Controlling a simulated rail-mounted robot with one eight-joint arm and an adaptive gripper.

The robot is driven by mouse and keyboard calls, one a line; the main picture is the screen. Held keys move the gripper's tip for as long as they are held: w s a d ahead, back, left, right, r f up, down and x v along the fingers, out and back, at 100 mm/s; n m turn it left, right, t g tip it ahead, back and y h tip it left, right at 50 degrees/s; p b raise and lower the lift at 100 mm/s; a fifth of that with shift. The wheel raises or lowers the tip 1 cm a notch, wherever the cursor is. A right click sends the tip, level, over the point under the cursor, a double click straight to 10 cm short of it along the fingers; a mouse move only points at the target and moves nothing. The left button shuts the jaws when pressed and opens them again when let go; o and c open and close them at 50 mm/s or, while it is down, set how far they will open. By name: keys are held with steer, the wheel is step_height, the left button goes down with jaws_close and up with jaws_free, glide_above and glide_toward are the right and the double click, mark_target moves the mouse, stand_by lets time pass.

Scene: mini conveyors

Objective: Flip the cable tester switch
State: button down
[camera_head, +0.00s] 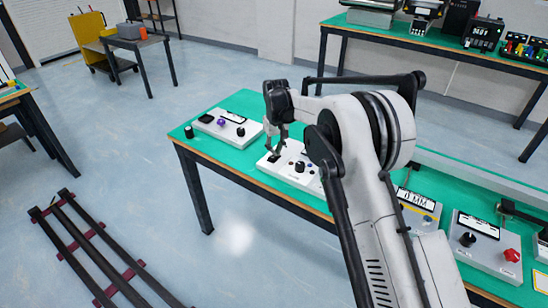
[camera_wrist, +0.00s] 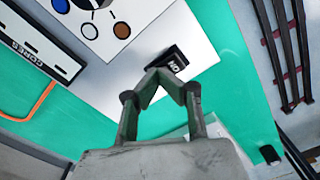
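The white panel that I take for the cable tester (camera_head: 283,176) sits on the green-topped table in the head view. In the wrist view this white panel (camera_wrist: 185,38) carries blue, black, white and brown round spots. A black rocker switch (camera_wrist: 173,59) with white marks is near its corner. My gripper (camera_wrist: 164,73) has its fingertips drawn together just beside the switch; whether they touch it I cannot tell. In the head view my gripper (camera_head: 276,150) points down over the panel's left end, and my arm hides the panel's right part.
A similar white box (camera_head: 225,126) with a purple knob stands to the left on the table, with a small black cylinder (camera_head: 189,132) near the corner. More white instrument boxes (camera_head: 485,247) stand to the right. An orange cable (camera_wrist: 38,105) lies on the green top.

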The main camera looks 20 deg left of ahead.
steer(key=shift+r, duration=0.1)
steer(key=shift+r+p, duration=1.15)
steer(key=shift+r, duration=2.25)
steer(key=shift+d, duration=0.1)
steer(key=s+d+r+m+t, duration=0.2)
steer(key=s+d+r, duration=0.1)
steer(key=d+r, duration=1.2)
steer(key=s+d+r+m+t+y, duration=0.1)
steer(key=s+d+r, duration=0.3)
steer(key=d, duration=0.2)
steer(key=s+d+r+m, duration=0.1)
steer(key=s+d+r, duration=0.35)
steer(key=d, duration=0.25)
steer(key=s+d+r+m+t, duration=0.1)
steer(key=s+d+m+t, duration=0.15)
steer(key=s+d, duration=1.05)
steer(key=s+d+f, duration=0.2)
steer(key=s, duration=0.3)
steer(key=s+d+f+m+t, duration=0.1)
steer(key=s+f, duration=0.1)
steer(key=s, duration=0.3)
steer(key=s+d+f+m+h, duration=0.1)
steer(key=s+d+f, duration=0.1)
steer(key=s, duration=0.3)
steer(key=shift+d+f+t, duration=0.35)
steer(key=shift+f, duration=0.1)
